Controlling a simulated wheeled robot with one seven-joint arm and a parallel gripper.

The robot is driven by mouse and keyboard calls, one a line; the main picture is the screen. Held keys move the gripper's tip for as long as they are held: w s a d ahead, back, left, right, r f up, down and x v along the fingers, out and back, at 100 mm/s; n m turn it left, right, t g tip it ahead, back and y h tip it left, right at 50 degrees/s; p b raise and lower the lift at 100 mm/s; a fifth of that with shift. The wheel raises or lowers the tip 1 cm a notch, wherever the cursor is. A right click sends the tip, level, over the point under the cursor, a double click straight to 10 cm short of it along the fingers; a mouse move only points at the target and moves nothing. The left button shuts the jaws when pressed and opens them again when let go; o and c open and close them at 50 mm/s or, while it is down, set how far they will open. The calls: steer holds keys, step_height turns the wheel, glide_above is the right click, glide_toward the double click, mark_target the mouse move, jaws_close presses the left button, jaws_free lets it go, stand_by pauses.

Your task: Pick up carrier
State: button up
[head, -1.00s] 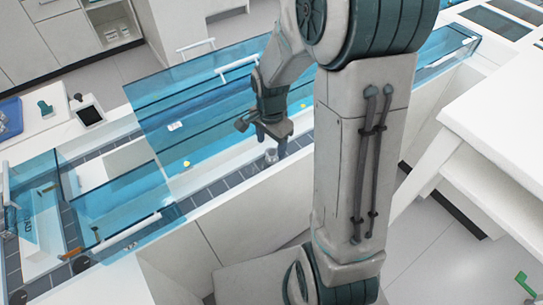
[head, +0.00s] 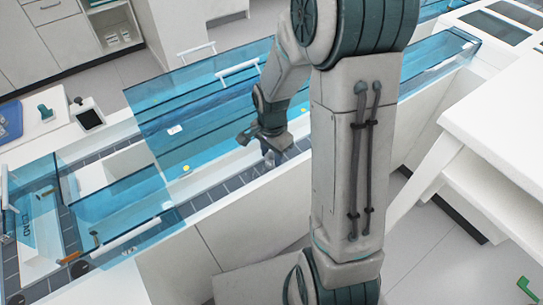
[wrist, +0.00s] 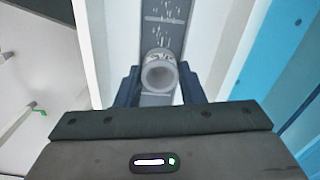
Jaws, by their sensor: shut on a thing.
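The carrier (wrist: 158,70) is a small pale grey, round, hollow-topped piece. In the wrist view it stands between the two dark fingers of my gripper (wrist: 160,88), which are shut on it, over the dark track (wrist: 165,25). In the head view my gripper (head: 270,150) is low over the tube track, in the gap beside the blue clear cover. The carrier is small there and mostly hidden by the gripper. I cannot tell whether its base touches the track.
Blue clear covers (head: 160,100) with white bar handles run along the track's far side. A white wall (head: 255,190) borders the near side. A white table (head: 490,110) stands at right.

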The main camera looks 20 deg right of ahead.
steer(key=shift+r, duration=0.5)
steer(key=r, duration=0.2)
steer(key=d+r, duration=0.1)
steer(key=shift+s+r, duration=0.2)
steer(key=shift+r, duration=0.2)
steer(key=s+d+r+p, duration=0.4)
steer(key=d+r+p, duration=0.1)
steer(key=d+r, duration=0.4)
steer(key=shift+s+d+r, duration=0.25)
steer(key=shift+s+r, duration=0.15)
steer(key=shift+r, duration=0.65)
